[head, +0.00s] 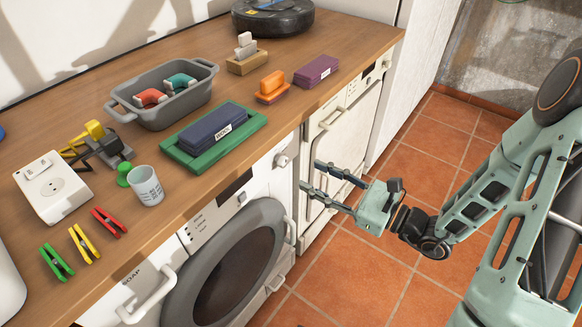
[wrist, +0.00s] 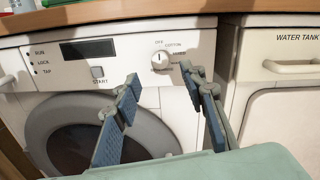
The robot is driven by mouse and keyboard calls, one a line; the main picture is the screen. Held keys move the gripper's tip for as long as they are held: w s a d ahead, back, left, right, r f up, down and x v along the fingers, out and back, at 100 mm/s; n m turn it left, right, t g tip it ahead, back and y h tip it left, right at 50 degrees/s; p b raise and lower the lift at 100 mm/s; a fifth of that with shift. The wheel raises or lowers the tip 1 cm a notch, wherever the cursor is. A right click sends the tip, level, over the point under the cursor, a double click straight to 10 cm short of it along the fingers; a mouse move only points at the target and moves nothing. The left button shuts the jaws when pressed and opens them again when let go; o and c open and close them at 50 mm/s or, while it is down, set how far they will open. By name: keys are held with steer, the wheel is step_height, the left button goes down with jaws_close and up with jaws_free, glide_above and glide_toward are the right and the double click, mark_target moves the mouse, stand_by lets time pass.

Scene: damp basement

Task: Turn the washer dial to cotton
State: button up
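The washer (head: 228,250) stands under the wooden counter, with a round grey-rimmed door. Its white dial (wrist: 160,61) is at the right of the control panel, with the labels OFF above and COTTON to the upper right; the other labels are too small to read. The dial also shows in the head view (head: 282,161). My gripper (head: 318,178) is open and empty in front of the washer's right side. In the wrist view the two blue-padded fingers (wrist: 160,80) stand apart, with the dial seen between and beyond them, not touched.
A washer door handle (head: 290,230) sticks out below the dial. To the right is a cream machine (head: 345,125) marked WATER TANK, with its own handle. The counter (head: 215,75) above holds a grey basket (head: 190,105), a green tray (head: 255,128) and several small items. Tiled floor lies open in front.

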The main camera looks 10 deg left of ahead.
mark_target(286, 163)
steer(key=x, duration=0.7)
steer(key=shift+a+b, duration=0.2)
steer(key=shift+b, duration=0.2)
steer(key=shift+c, duration=0.7)
jaws_close()
